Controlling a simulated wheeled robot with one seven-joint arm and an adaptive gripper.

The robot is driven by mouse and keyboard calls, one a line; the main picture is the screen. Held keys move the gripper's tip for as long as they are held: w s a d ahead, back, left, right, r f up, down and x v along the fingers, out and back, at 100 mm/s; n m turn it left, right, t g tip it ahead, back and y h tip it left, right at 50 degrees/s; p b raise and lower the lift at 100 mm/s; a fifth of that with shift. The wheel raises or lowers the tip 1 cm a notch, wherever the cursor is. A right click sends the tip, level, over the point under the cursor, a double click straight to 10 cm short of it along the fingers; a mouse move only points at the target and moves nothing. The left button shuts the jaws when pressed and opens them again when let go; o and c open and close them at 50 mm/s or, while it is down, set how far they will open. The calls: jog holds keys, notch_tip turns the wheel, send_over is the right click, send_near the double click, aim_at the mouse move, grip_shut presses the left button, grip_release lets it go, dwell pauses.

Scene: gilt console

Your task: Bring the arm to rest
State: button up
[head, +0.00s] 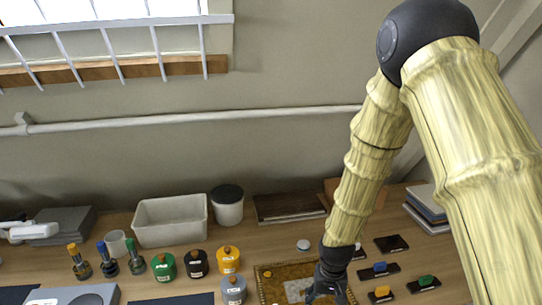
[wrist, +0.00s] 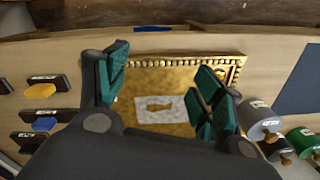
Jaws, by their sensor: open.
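My gripper (head: 327,287) hangs at the bottom of the head view, over the gilt-framed panel (head: 264,272) on the wooden table. In the wrist view my gripper (wrist: 165,95) is open, with its two green-padded fingers well apart. Nothing is between the fingers. Below them lies the gilt panel (wrist: 190,67) with a pale card showing a fish shape (wrist: 160,105). My arm comes down from the upper right of the head view and hides part of the table behind it.
Several lidded pots, such as the orange pot (head: 228,261), stand left of the panel. Dark blocks with coloured knobs (head: 378,270) lie to its right. A white bin (head: 170,222) and a dark-lidded canister (head: 228,205) stand at the back, near the wall.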

jog(key=s+d+f+b, duration=0.2)
jog(key=s+f+b, duration=0.1)
jog(key=s+f, duration=0.6)
jog(key=s+d+f+b, duration=0.3)
jog(key=s+f, duration=0.7)
jog(key=s, duration=0.1)
jog(key=s+d+f+n+b, duration=0.1)
jog(key=s+d+f+b, duration=0.1)
jog(key=s+f, duration=0.8)
jog(key=shift+s+d+f+b, duration=0.2)
jog(key=shift+d+b, duration=0.1)
jog(key=shift+b, duration=0.1)
jog(key=shift+o, duration=0.5)
